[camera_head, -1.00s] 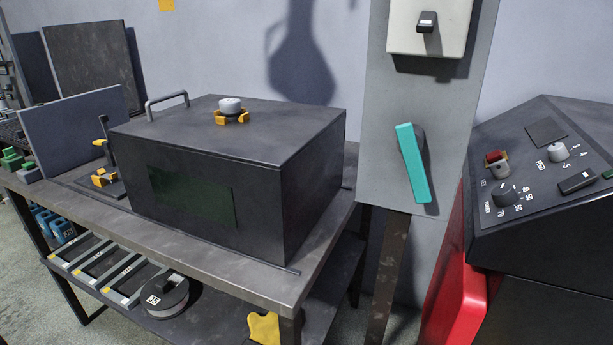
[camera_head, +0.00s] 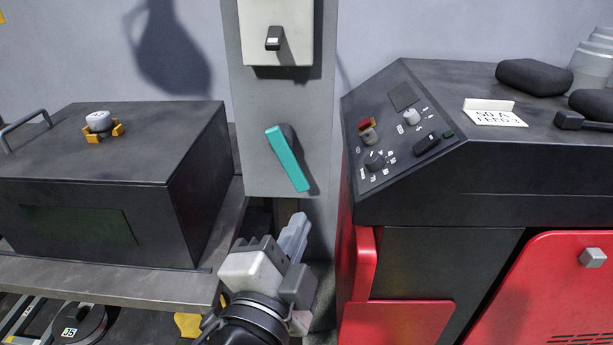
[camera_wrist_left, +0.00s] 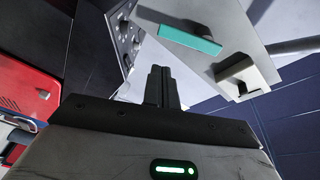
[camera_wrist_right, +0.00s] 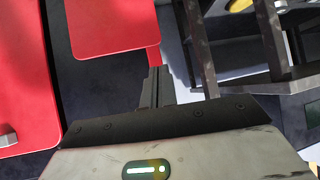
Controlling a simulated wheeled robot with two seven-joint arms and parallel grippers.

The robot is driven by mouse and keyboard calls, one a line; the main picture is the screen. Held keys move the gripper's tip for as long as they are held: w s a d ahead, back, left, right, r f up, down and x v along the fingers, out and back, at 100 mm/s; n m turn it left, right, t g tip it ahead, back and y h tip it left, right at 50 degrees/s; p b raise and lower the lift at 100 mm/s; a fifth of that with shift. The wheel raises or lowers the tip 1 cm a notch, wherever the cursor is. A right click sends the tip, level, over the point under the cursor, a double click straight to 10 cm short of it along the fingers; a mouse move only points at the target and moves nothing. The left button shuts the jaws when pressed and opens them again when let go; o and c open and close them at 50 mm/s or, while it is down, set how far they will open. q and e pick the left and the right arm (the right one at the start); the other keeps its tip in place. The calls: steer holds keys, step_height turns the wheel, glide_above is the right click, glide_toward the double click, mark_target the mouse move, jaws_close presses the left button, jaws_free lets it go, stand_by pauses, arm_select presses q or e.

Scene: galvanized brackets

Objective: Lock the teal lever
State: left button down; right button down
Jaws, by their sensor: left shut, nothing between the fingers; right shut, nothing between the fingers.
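The teal lever (camera_head: 288,160) sits on a grey upright panel (camera_head: 262,182) in the head view. It tilts, with its upper end to the left and its lower end to the right. It also shows in the left wrist view (camera_wrist_left: 189,39), beyond the fingers. My left gripper (camera_head: 297,226) is shut and empty, below the lever and apart from it, in front of the panel's lower part. My right gripper is outside the head view. In the right wrist view its fingers (camera_wrist_right: 157,78) are shut and empty, with red panels and a dark frame beyond.
A white switch box (camera_head: 275,20) with a black toggle is above the lever. A dark box (camera_head: 105,185) stands on the bench at left. A black and red machine (camera_head: 480,140) with a knob panel stands close at right.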

mark_target(305, 183)
arm_select(q)
steer(key=w+d+r+m+h+p, duration=0.1)
steer(key=w+d+r+m+p, duration=0.15)
steer(key=w+d, duration=0.45)
steer(key=shift+n, duration=0.45)
steer(key=a, duration=0.2)
steer(key=w+a, duration=0.1)
steer(key=a, duration=0.1)
steer(key=a+f, duration=0.1)
steer(key=a, duration=0.1)
steer(key=shift+w+p, duration=0.35)
steer(key=shift+w, duration=0.05)
arm_select(e)
steer(key=shift+s+d+r, duration=0.1)
steer(key=shift+d+r, duration=0.25)
steer(key=shift+r, duration=0.4)
steer(key=shift+a, duration=0.1)
arm_select(q)
steer(key=shift+a+f, duration=0.1)
